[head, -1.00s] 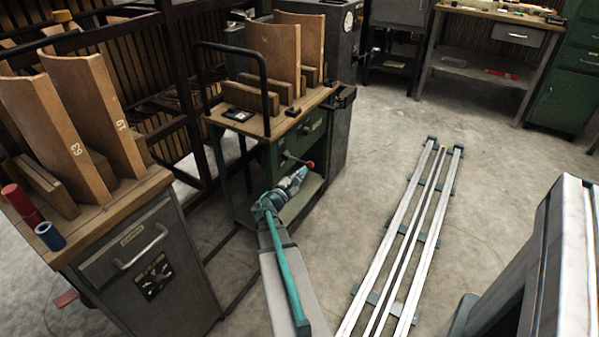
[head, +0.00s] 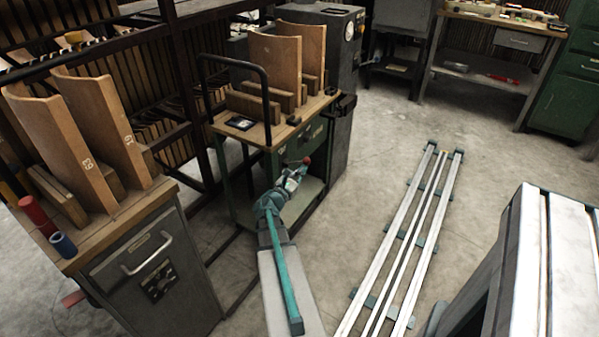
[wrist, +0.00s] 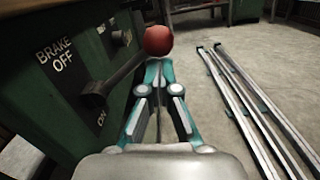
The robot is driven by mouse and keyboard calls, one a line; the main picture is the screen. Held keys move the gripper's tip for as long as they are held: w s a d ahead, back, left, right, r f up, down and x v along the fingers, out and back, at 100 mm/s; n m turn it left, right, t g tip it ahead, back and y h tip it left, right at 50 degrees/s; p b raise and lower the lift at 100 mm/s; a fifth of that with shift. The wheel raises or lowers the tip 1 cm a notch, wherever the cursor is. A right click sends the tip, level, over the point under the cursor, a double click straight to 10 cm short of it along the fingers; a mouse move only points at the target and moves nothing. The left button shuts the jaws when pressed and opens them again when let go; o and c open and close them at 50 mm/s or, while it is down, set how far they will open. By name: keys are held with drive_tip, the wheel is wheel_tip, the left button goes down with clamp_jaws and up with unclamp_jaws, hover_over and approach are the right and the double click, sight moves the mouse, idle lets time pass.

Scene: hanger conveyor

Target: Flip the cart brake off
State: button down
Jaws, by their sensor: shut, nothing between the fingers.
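The green cart (head: 311,138) with a wooden top stands in the middle of the head view. Its brake lever (wrist: 125,75) is a dark bar ending in a red ball knob (wrist: 158,40); the knob also shows in the head view (head: 307,160). The black brake plate (wrist: 62,62) reads "BRAKE OFF" above the pivot and "ON" below it. The lever sticks out from the pivot toward the upper right of the wrist view. My gripper (wrist: 159,68) is shut and empty, its fingertips close to the knob; I cannot tell whether they touch. In the head view my gripper (head: 293,178) is in front of the cart.
Curved wooden boards (head: 285,65) and a black push handle (head: 265,80) rise from the cart. A grey cabinet (head: 160,275) with a wooden top stands at left. Floor rails (head: 405,235) run at right. Bare floor lies between cart and rails.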

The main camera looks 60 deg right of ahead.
drive_tip(key=shift+r, duration=0.15)
wheel_tip(320, 180, down, 5)
drive_tip(key=b, duration=0.4)
drive_tip(key=a+p, duration=0.1)
drive_tip(key=a, duration=0.9)
drive_tip(key=shift+a+p, duration=0.3)
drive_tip(key=shift+p, duration=0.1)
